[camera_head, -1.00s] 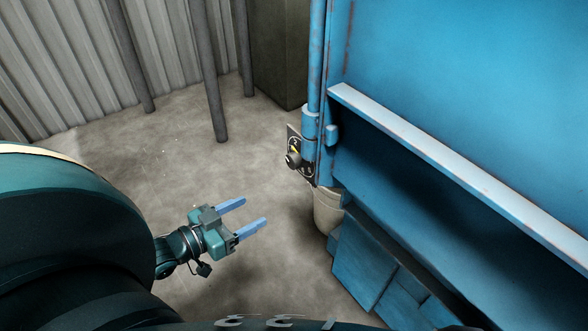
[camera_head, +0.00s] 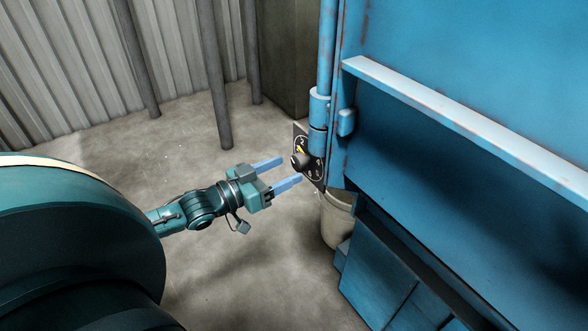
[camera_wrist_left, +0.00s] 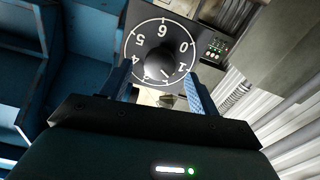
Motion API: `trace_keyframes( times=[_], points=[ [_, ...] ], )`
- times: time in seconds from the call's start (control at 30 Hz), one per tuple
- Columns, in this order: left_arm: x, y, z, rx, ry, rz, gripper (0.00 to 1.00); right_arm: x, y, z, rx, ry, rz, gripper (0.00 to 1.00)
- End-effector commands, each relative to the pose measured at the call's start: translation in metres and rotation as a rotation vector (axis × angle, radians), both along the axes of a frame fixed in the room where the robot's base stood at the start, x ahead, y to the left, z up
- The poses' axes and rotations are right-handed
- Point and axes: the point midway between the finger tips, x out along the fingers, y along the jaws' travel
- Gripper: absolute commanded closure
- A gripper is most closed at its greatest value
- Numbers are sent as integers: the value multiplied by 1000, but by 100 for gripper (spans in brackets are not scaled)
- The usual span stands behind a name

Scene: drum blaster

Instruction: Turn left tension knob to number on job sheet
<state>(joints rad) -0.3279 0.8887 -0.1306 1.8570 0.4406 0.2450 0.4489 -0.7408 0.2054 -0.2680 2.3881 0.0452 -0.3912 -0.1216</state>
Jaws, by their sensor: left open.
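The left tension knob (camera_head: 299,160) is a dark round knob with a yellow mark, on a black dial plate (camera_head: 318,168) at the left edge of the blue machine. In the left wrist view the knob (camera_wrist_left: 160,62) sits in the middle of a white numbered ring (camera_wrist_left: 135,62); 0, 1, 4, 5 and 6 can be read, and other numbers are hidden. My left gripper (camera_head: 294,171) is open, its blue fingers pointing at the knob and close to it. Contact cannot be told. The job sheet is not in view. My right gripper is not in view.
The blue machine (camera_head: 460,60) fills the right side, with a protruding ledge (camera_head: 450,115). A pale bucket (camera_head: 338,222) stands below the dial. Grey posts (camera_head: 215,80) stand behind on the concrete floor. A small panel with lights (camera_wrist_left: 213,50) sits beside the dial.

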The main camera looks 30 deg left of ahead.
Motion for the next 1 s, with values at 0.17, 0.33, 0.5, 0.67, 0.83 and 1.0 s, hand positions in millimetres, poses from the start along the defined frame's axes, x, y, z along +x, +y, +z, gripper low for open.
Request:
trace_keyframes(
  times=[0.17, 0.33, 0.5, 0.67, 0.83, 1.0],
  points=[
    [21, -9, 0, -1, -4, -1, 39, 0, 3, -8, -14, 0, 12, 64],
    [31, -13, 0, 0, -2, -1, 39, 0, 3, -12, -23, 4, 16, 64],
    [34, -15, 0, 0, 0, -1, 39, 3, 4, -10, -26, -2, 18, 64],
    [34, -14, 0, 0, 0, -1, 39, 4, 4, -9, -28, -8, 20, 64],
    [34, -14, 0, 0, 0, -1, 51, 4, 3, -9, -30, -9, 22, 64],
    [33, -14, 0, 1, 0, -1, 65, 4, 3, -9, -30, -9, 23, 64]
  ],
)
